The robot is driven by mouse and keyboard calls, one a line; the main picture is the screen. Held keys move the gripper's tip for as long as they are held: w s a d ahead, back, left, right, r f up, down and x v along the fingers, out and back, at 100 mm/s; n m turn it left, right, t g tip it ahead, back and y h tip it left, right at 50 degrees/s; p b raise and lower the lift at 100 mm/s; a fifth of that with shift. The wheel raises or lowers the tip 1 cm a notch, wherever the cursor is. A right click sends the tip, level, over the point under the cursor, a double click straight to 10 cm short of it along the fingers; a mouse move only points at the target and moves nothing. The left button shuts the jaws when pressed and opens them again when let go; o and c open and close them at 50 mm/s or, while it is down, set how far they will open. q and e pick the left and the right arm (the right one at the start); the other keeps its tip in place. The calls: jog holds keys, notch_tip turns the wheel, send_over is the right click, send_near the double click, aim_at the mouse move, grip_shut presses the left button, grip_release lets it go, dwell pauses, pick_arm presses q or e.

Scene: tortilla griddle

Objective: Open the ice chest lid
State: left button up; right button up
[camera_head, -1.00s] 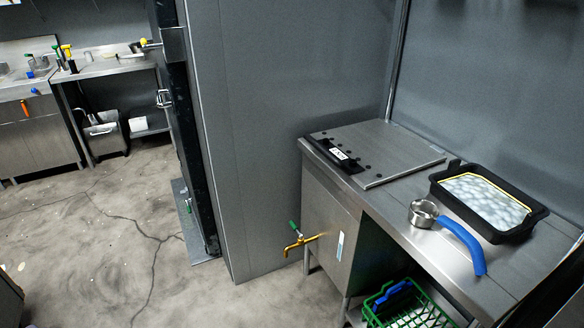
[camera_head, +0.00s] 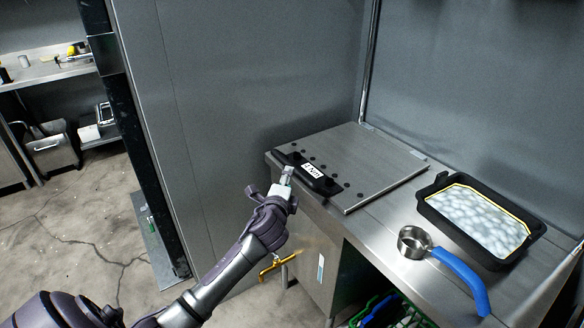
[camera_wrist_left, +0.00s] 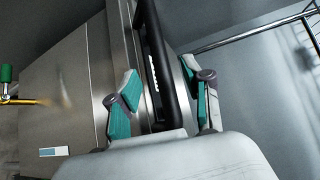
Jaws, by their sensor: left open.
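The ice chest lid (camera_head: 350,172) is a flat metal plate lying shut on the counter in the head view. A black handle bar (camera_head: 307,172) with a white label runs along its front left edge. My left gripper (camera_head: 287,176) is just in front of the handle, at the chest's front left edge. In the left wrist view, the open fingers (camera_wrist_left: 160,95) with teal pads stand on either side of the black handle (camera_wrist_left: 158,60). I cannot tell whether they touch it. My right gripper is not in view.
A black tray (camera_head: 432,208) of whitish contents and a metal scoop with a blue handle (camera_head: 460,278) lie on the counter to the right. A brass tap (camera_head: 278,265) juts from the chest front, near my left arm. A wall stands behind the lid.

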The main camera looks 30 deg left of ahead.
pick_arm(q)
jog(key=x, duration=0.8)
jog(key=shift+w, duration=0.15)
grip_shut()
